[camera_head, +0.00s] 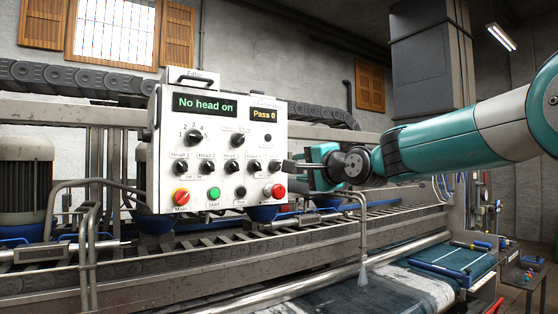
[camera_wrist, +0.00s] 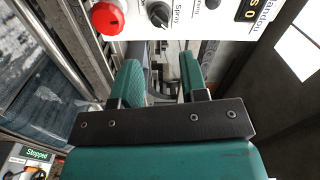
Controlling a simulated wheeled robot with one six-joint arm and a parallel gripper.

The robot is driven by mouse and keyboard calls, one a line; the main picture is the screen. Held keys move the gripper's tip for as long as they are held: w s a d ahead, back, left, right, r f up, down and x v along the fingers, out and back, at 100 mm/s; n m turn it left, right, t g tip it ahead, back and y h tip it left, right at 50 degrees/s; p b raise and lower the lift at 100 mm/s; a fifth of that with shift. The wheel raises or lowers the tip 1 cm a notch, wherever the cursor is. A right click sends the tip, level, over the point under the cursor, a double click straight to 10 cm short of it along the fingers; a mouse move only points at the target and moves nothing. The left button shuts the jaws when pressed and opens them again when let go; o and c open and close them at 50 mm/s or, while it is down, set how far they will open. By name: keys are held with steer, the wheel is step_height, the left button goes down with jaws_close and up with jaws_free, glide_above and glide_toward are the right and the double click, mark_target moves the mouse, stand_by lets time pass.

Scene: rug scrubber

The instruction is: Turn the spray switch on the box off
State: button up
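The white control box (camera_head: 220,177) stands left of centre in the head view. Its black spray switch (camera_head: 274,166) is a small knob above the red push button (camera_head: 276,190), near the box's right edge. In the wrist view the spray switch (camera_wrist: 160,14) shows at the top, labelled "Spray", with its grip slanted. My gripper (camera_head: 312,168) is just right of the box. In the wrist view my gripper (camera_wrist: 160,72) has its two teal fingers apart with nothing held between them. The knob is beyond the fingertips and apart from them.
The box also has a main switch (camera_head: 181,197), a green start button (camera_head: 214,193) and several other knobs. Its displays read "No head on" and "Pass 0". A metal rail (camera_head: 330,193) runs below my gripper. A conveyor (camera_head: 345,296) lies below.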

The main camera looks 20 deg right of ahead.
mark_target(280, 167)
steer(key=p+x, duration=0.4)
steer(key=x, duration=0.5)
steer(key=shift+w+a+r, duration=0.1)
steer(key=shift+w+a, duration=0.05)
steer(key=shift+w, duration=0.2)
steer(key=shift+w+a+p, duration=0.1)
steer(key=shift+w+p, duration=0.3)
steer(key=c, duration=0.6)
